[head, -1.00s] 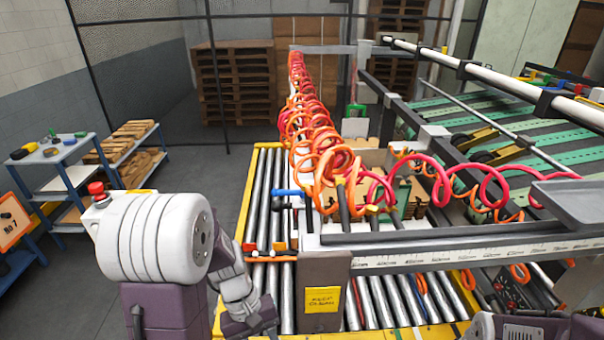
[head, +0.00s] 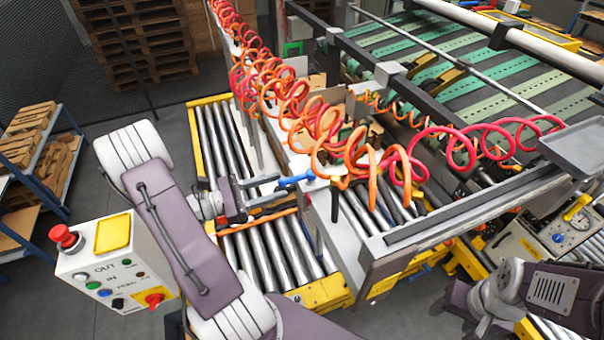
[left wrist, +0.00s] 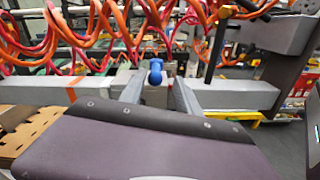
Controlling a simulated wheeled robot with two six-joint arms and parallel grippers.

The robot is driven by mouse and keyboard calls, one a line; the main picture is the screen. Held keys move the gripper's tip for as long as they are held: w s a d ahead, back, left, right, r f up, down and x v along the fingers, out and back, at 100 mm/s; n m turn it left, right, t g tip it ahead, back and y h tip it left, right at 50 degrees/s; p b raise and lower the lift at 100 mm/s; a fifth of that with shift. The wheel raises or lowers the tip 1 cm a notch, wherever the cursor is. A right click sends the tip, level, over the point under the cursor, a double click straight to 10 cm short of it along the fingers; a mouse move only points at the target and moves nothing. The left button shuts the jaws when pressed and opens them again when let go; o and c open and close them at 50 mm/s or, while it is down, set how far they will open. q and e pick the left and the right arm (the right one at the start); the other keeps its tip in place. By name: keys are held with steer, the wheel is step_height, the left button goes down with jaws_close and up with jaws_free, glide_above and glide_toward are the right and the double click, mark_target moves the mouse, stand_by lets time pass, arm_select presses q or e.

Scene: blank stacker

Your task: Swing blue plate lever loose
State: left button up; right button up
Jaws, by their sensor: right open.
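The blue plate lever (head: 296,181) sticks out to the left from the end of the grey frame below the coiled hoses. In the left wrist view its rounded blue end (left wrist: 155,72) points toward the camera. My left gripper (head: 274,190) reaches in from the left, its fingers directed at the lever. It is open, with one finger on each side of the blue end in the left wrist view (left wrist: 157,92); contact cannot be made out. My right gripper (head: 478,314) is open and empty at the lower right, far from the lever.
Red and orange coiled hoses (head: 290,100) hang over the frame just beyond the lever. A roller conveyor (head: 270,255) runs beneath my left gripper. A control box (head: 115,262) with a red button stands at left. A grey tray (head: 580,148) is at right.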

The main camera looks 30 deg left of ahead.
mark_target(284, 180)
arm_select(q)
steer(key=p+x, duration=0.2)
steer(key=x, duration=0.1)
steer(key=shift+w+a+r, duration=0.1)
steer(key=shift+w+r, duration=0.05)
steer(key=shift+w, duration=0.2)
steer(key=shift+w+d+f+p, duration=0.15)
steer(key=shift+w+d+p, duration=0.1)
steer(key=shift+w, duration=0.25)
steer(key=shift+w+d+f+p, duration=0.1)
steer(key=shift+w+d+p, duration=0.1)
steer(key=shift+w, duration=0.3)
steer(key=shift+w+d, duration=0.2)
steer(key=shift+d, duration=0.35)
steer(key=shift+s, duration=0.25)
steer(key=c, duration=0.4)
steer(key=shift+a, duration=0.25)
jaws_close()
arm_select(e)
steer(key=r, duration=0.1)
steer(key=a+r, duration=0.1)
steer(key=r, duration=0.1)
steer(key=shift+s+a+r, duration=0.2)
steer(key=shift+a+r, duration=0.1)
steer(key=shift+r, duration=0.1)
